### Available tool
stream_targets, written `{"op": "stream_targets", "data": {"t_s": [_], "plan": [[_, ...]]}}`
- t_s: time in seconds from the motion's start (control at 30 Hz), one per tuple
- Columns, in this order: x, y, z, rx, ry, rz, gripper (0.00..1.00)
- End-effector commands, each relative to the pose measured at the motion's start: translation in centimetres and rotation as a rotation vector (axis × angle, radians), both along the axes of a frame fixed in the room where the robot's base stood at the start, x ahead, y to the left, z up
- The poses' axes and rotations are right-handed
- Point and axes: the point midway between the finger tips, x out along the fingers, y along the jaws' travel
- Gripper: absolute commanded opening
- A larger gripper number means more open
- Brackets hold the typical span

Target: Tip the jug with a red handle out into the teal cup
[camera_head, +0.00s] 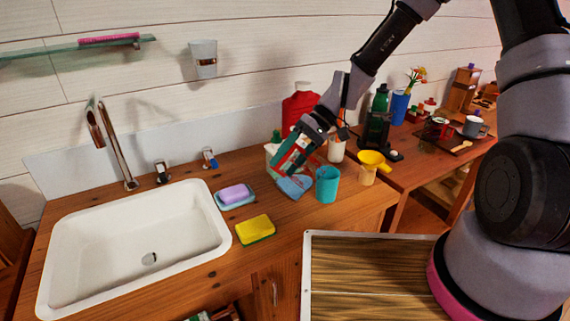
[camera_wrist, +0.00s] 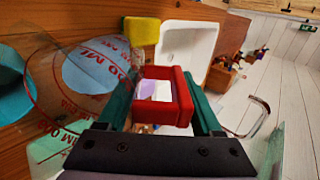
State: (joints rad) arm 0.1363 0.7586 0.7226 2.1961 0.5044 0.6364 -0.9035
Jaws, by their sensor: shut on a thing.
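The clear jug (camera_wrist: 55,85) has red measuring marks and a red handle (camera_wrist: 165,112). My gripper (camera_head: 289,155) is shut on that handle, which sits between its green fingers in the wrist view. In the head view the jug (camera_head: 294,187) is partly hidden by my gripper and looks tilted, just left of the teal cup. A pale blue patch shows through its wall; I cannot tell whether it is contents. The teal cup (camera_head: 327,186) stands upright on the wooden counter, and its edge shows in the wrist view (camera_wrist: 12,95). Its inside is not clearly visible.
A white sink (camera_head: 135,250) is at left, with a yellow sponge (camera_head: 254,229) and a purple soap on a dish (camera_head: 235,196) beside it. A red bottle (camera_head: 299,106) is behind my gripper.

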Motion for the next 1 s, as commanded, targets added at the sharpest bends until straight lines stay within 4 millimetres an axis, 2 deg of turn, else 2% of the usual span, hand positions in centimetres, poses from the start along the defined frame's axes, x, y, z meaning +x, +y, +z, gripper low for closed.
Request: {"op": "stream_targets", "data": {"t_s": [1.0], "plan": [[0.7, -1.0, 2.4, 0.154, 0.102, -0.001, 0.00]]}}
